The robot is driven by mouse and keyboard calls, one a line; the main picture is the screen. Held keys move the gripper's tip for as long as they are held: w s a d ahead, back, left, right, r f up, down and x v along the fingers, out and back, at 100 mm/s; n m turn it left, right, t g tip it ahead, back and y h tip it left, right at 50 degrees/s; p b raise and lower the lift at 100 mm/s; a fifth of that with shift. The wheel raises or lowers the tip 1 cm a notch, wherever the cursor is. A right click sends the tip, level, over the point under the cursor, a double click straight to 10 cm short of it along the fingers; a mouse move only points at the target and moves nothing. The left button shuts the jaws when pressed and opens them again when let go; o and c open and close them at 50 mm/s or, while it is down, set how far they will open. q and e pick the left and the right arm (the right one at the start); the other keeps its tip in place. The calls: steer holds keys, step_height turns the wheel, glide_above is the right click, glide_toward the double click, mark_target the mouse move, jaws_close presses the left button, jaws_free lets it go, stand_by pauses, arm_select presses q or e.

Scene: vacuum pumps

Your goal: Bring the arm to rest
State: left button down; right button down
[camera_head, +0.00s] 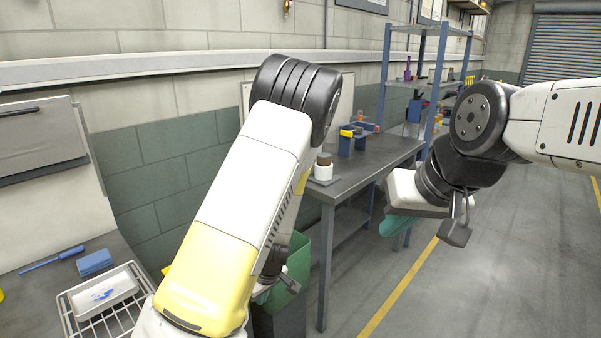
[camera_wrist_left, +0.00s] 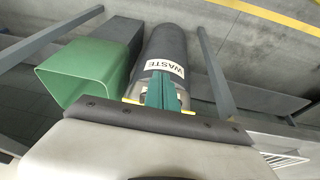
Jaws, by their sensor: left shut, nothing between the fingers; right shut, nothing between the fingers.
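My left arm (camera_head: 235,190) reaches up from the bottom of the head view, bends at its black elbow and hangs down behind itself. My left gripper (camera_head: 262,293) is mostly hidden behind that arm. In the left wrist view its teal fingers (camera_wrist_left: 163,91) are together and empty, in front of a dark cylinder labelled WASTE (camera_wrist_left: 166,50). I cannot tell the gap to it. My right arm (camera_head: 570,120) comes in from the right and bends down. My right gripper (camera_head: 398,224) is shut, with nothing in it, beside the workbench's right end.
A dark workbench (camera_head: 345,180) with small parts stands against the wall, and a blue shelf rack (camera_head: 385,75) stands behind it. A green bin (camera_head: 296,272) is close to my left gripper; it also shows in the left wrist view (camera_wrist_left: 85,75). A wire rack (camera_head: 125,318) lies lower left. The right floor is open.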

arm_select(q)
steer(key=s+d+r+m+h, duration=0.2)
steer(key=r+h, duration=0.1)
steer(key=r, duration=0.7)
steer(key=s+d+r+m+h, duration=0.1)
steer(key=s+r+m+h, duration=0.1)
steer(key=r, duration=0.8)
steer(key=s+a+r+m+t, duration=0.1)
steer(key=s+a+r+m, duration=0.1)
steer(key=s+r, duration=0.4)
steer(key=s+a+r+m+t, duration=0.2)
steer(key=s+r, duration=0.4)
steer(key=r, duration=0.3)
steer(key=shift+a+r+m, duration=0.35)
steer(key=shift+a+m, duration=0.15)
steer(key=shift+m, duration=0.4)
steer(key=shift+s+a, duration=0.1)
